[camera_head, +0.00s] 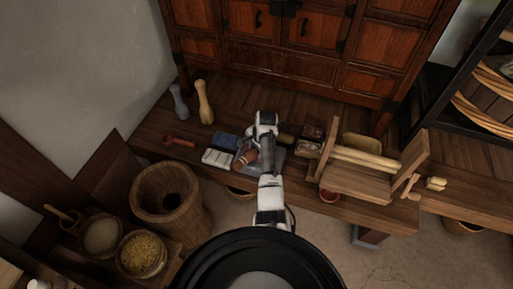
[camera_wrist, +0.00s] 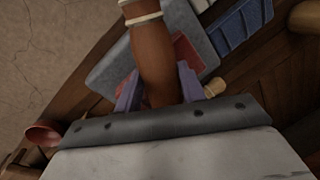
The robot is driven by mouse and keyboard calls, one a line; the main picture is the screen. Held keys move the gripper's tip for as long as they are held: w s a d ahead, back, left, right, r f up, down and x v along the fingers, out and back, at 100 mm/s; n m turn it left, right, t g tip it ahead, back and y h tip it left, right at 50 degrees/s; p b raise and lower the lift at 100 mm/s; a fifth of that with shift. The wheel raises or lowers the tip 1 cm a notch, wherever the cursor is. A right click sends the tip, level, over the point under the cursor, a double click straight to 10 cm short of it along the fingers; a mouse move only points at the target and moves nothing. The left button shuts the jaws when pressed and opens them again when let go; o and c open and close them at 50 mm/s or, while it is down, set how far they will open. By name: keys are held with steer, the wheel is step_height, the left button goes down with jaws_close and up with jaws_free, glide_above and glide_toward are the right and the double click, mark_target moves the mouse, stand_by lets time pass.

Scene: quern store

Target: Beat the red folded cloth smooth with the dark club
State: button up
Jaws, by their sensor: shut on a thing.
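My gripper (camera_wrist: 158,88) is shut on the dark club (camera_wrist: 152,48), a brown rod with pale bands. The club sticks out past the fingers, over a grey slab (camera_wrist: 112,68). The red folded cloth (camera_wrist: 188,55) lies on the slab, partly hidden behind the club and fingers in the wrist view. I cannot tell whether the club touches the cloth.
A blue folded cloth (camera_head: 225,140) and a white one (camera_head: 218,159) lie left of the slab. Two bottle-shaped clubs (camera_head: 205,102) (camera_head: 178,101) stand at the back left. A wooden frame with rollers (camera_head: 365,180) stands right. A wooden mortar (camera_head: 170,195) and grain baskets are front left.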

stand_by(0.3)
step_height(320, 180, up, 4)
steer(key=p, duration=0.4)
steer(key=shift+f, duration=0.1)
